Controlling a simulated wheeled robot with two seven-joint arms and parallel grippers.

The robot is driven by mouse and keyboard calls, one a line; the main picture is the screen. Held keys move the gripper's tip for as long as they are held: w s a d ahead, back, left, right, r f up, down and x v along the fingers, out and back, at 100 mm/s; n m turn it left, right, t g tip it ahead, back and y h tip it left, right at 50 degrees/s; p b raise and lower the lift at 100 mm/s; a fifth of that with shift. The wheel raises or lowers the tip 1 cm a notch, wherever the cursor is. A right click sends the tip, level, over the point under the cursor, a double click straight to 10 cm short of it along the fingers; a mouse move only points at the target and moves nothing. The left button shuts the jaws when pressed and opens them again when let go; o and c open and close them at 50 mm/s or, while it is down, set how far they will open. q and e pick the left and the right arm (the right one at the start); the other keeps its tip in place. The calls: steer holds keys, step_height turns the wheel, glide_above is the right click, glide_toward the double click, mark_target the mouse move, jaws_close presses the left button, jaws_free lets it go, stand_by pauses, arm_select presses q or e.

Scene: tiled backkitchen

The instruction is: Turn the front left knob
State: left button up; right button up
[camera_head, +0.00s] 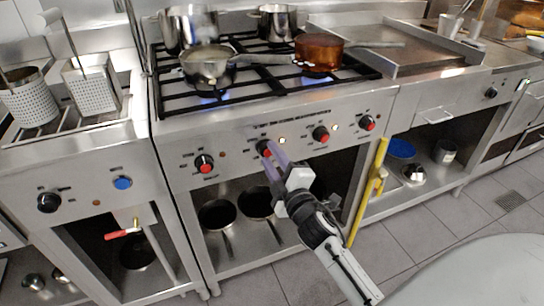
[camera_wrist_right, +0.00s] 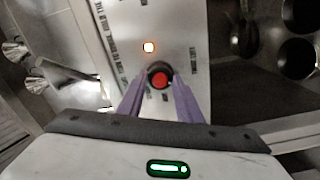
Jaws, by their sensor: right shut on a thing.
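The stove's front panel (camera_head: 240,133) carries a row of black knobs with red centres. The leftmost knob (camera_head: 204,163) is free of any gripper. My right gripper (camera_head: 267,150) is at the second knob from the left (camera_head: 262,146). In the right wrist view its purple fingers (camera_wrist_right: 160,84) lie on either side of that knob's red centre (camera_wrist_right: 160,80), shut on the knob. A lit indicator lamp (camera_wrist_right: 148,47) shows beside it. The third knob (camera_head: 321,133) and the rightmost knob (camera_head: 367,122) are untouched. My left gripper is not in view.
A steel pan (camera_head: 205,67) and a copper pan (camera_head: 318,52) stand on the burners, with blue flames showing under both. Steel pots (camera_head: 277,22) stand behind. A yellow bar (camera_head: 368,193) stands right of my right arm. Dark pans (camera_head: 217,214) sit on the open shelf below.

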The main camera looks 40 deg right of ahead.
steer(key=shift+n, duration=0.3)
steer(key=o, duration=1)
steer(key=shift+o, duration=0.2)
steer(key=v, duration=1)
steer(key=shift+s, duration=0.15)
steer(key=shift+a, duration=0.15)
